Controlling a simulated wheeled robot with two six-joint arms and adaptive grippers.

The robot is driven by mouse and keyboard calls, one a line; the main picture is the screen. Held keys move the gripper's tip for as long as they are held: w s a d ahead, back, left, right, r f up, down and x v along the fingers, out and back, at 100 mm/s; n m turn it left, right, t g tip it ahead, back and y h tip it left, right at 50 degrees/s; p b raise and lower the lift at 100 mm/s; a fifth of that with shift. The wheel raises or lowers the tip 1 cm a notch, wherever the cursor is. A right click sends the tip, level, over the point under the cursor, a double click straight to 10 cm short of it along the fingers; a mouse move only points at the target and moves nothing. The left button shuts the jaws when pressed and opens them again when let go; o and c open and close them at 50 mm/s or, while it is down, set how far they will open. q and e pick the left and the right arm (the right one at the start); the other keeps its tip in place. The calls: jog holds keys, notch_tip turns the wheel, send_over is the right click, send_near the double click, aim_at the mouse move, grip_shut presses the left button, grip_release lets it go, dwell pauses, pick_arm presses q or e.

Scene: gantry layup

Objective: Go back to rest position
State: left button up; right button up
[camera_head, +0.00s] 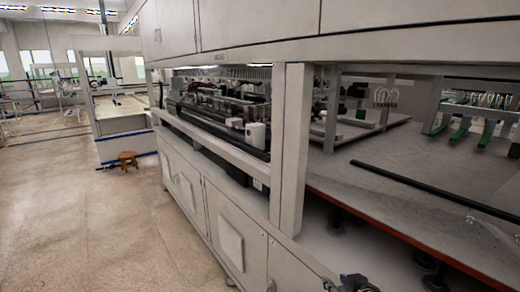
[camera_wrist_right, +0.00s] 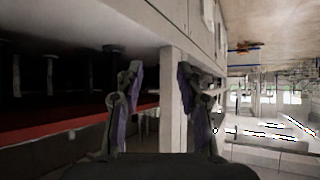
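My right gripper (camera_head: 350,284) shows only partly at the bottom edge of the head view, in front of the long grey machine. In the right wrist view my right gripper (camera_wrist_right: 158,78) has its two dark fingers apart with nothing between them. A pale post stands in the background behind the gap. My left gripper is in neither view.
The grey machine (camera_head: 205,200) with cabinet doors runs along the right. Its upright post (camera_head: 291,150) and red-edged table (camera_head: 440,190) are close to my right arm. A small brown stool (camera_head: 127,158) stands farther off. The floor (camera_head: 90,230) at left is clear.

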jog(key=s+d+f+g+h, duration=0.15)
jog(key=s+f+g, duration=0.35)
jog(key=s, duration=0.6)
jog(key=s+d+f+g+h, duration=0.1)
jog(key=s+d+f+g, duration=0.1)
jog(key=s+f, duration=0.7)
jog(key=s+d+f+g, duration=0.1)
jog(key=s+d+f, duration=0.1)
jog(key=f, duration=1.1)
jog(key=s+d+f+g, duration=0.1)
jog(key=f, duration=1.2)
jog(key=s+d+f, duration=0.1)
jog(key=s+f, duration=1.4)
jog(key=s, duration=0.3)
jog(key=shift+s+f+m+g, duration=0.25)
jog(key=shift+f+m+g, duration=0.05)
jog(key=shift+m, duration=0.1)
